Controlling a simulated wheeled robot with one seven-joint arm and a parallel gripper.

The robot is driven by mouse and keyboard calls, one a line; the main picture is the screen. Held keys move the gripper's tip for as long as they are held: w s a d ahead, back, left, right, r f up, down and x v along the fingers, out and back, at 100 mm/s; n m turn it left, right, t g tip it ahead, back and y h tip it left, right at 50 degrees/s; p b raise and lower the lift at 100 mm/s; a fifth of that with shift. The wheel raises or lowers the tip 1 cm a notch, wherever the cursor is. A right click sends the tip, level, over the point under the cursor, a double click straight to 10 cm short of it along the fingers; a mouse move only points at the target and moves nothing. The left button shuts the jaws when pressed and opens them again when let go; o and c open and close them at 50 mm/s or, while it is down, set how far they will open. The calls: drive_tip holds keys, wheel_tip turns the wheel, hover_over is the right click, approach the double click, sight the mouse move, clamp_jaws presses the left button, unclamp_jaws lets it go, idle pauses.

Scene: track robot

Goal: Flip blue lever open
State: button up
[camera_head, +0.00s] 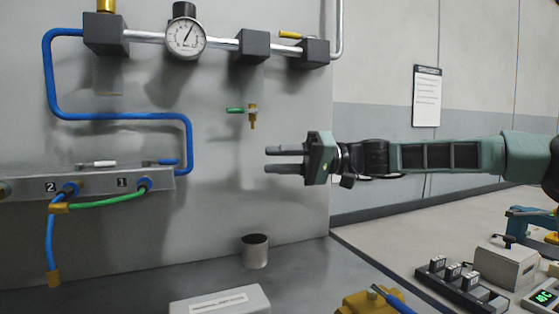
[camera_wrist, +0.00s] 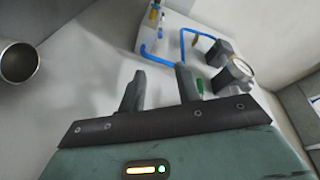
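A small blue lever (camera_head: 160,162) lies flat along the top of the grey manifold box (camera_head: 100,182), above port 1. A white lever (camera_head: 97,164) lies above port 2. Another blue handle (camera_head: 388,298) sticks up from a brass-coloured body at the bottom edge; I cannot tell what it belongs to. My gripper (camera_head: 268,160) is open and empty, pointing left, well to the right of the manifold. In the wrist view its two fingers (camera_wrist: 160,72) stand apart, with the manifold box (camera_wrist: 148,32) small beyond them. The blue lever is too small to make out there.
A green-handled brass valve (camera_head: 250,111) hangs on the panel above my gripper. A blue pipe (camera_head: 120,116) loops above the manifold. A metal cup (camera_head: 255,251) stands on the bench below. A pressure gauge (camera_head: 185,39) sits higher up. The space between gripper and manifold looks clear.

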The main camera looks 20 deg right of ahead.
clamp_jaws()
drive_tip(key=w+d+r+n+g+p, duration=0.15)
drive_tip(key=w+r+p, duration=0.35)
drive_tip(key=p, duration=1.1)
drive_tip(key=g+h+p, duration=0.1)
drive_tip(key=g+p, duration=0.1)
drive_tip(key=p, duration=1)
approach(162, 163)
drive_tip(key=shift+n, duration=0.35)
drive_tip(key=a, duration=0.1)
drive_tip(key=w+a, duration=0.1)
drive_tip(key=a, duration=0.1)
drive_tip(key=w+a, duration=0.1)
drive_tip(key=a, duration=0.1)
drive_tip(key=shift+w+a, duration=0.15)
drive_tip(key=shift+w, duration=0.1)
